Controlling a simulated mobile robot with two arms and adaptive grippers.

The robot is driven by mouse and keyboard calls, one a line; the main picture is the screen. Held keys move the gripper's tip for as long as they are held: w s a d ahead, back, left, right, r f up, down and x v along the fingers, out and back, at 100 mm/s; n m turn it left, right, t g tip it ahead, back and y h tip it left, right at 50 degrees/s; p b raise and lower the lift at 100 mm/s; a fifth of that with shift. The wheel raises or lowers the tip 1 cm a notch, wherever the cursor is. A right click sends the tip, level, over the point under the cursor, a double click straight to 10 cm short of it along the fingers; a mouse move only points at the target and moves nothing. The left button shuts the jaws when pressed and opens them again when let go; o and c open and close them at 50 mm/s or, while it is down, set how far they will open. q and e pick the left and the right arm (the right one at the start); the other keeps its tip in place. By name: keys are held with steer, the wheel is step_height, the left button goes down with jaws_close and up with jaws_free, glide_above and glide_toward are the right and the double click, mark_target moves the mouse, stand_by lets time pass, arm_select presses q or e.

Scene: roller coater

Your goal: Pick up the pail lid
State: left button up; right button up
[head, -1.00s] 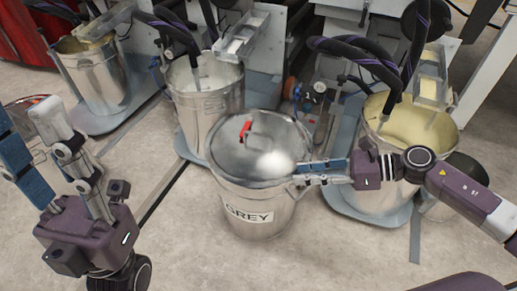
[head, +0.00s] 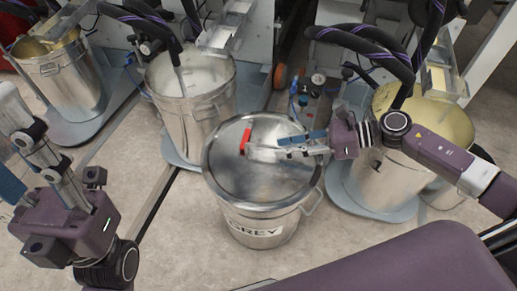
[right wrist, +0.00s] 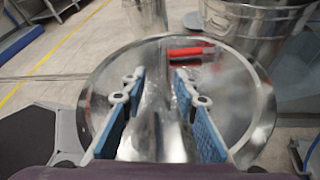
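The round metal pail lid (head: 232,182) sits on the metal pail (head: 285,222) labelled GREY in the middle of the head view. Its red handle (head: 245,140) stands at the lid's left side. My right gripper (head: 266,148) reaches in from the right over the lid, its fingers pointing at the handle. In the right wrist view the two blue-padded fingers (right wrist: 160,78) are apart, with the lid (right wrist: 240,100) below and the red handle (right wrist: 190,52) beyond the tips. My left gripper (head: 14,135) is at the left edge, fingers apart and partly cut off, away from the pail.
Open metal pails stand behind: one at the far left (head: 72,85), one behind the lidded pail (head: 190,115), and one at the right (head: 375,175) behind my right arm. Black hoses (head: 365,55) hang above. The floor left of the lidded pail is clear.

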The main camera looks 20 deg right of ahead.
mark_target(259, 145)
steer(key=shift+b+x, duration=0.35)
steer(key=shift+x, duration=0.8)
steer(key=shift+w+r+b+x, duration=0.15)
steer(key=shift+b+x, duration=0.2)
steer(key=shift+x, duration=0.55)
steer(key=shift+w+r+b+x, duration=0.15)
steer(key=shift+b+x, duration=0.15)
steer(key=shift+x, duration=0.6)
steer(key=shift+w+r+b+x, duration=0.1)
steer(key=shift+w+b+x, duration=0.2)
steer(key=shift+x, duration=0.6)
steer(key=shift+s, duration=0.1)
steer(key=shift+c, duration=0.4)
jaws_close()
steer(key=shift+r, duration=0.1)
